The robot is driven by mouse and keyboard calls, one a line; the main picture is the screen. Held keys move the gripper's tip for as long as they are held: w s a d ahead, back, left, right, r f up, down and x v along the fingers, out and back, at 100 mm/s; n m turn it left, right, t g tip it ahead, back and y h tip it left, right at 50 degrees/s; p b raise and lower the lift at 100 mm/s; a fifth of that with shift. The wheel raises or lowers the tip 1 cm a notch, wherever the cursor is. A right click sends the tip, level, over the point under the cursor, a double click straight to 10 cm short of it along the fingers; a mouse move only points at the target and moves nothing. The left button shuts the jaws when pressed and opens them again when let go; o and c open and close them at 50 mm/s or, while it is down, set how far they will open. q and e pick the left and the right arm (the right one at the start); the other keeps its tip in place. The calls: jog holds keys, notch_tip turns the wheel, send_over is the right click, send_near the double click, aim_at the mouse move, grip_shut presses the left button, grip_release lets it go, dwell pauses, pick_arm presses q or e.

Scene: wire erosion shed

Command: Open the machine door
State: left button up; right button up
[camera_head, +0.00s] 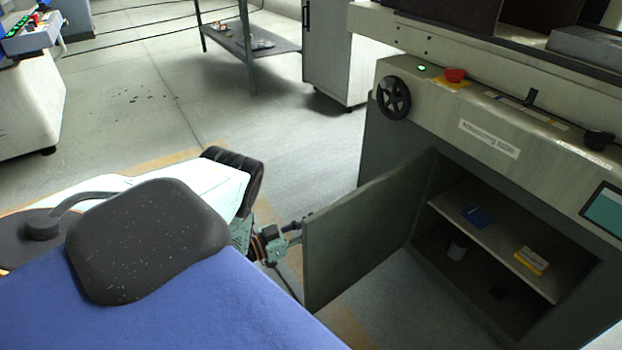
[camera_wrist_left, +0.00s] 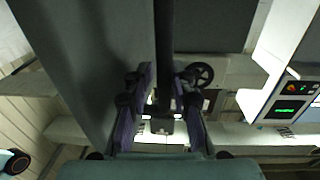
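The machine door (camera_head: 352,238) is a grey-green panel on the machine's lower front. It stands wide open, swung out from the cabinet (camera_head: 500,250). My left gripper (camera_head: 292,230) is at the door's outer side, near its free edge; the handle is hidden there in the head view. In the left wrist view the door face (camera_wrist_left: 75,60) fills the upper left. A dark bar, the door handle (camera_wrist_left: 165,45), runs down between the fingers of my left gripper (camera_wrist_left: 165,78), which close in on both its sides. My right gripper is in neither view.
Inside the cabinet, a shelf (camera_head: 490,238) holds a blue item (camera_head: 476,217) and a yellow box (camera_head: 531,260). A handwheel (camera_head: 394,97) and a red button (camera_head: 455,75) are on the machine front above. The floor (camera_head: 290,140) behind the door is clear.

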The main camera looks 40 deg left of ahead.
pick_arm(q)
jog(key=shift+w, duration=0.15)
jog(key=v, duration=1.2)
dwell(0.3)
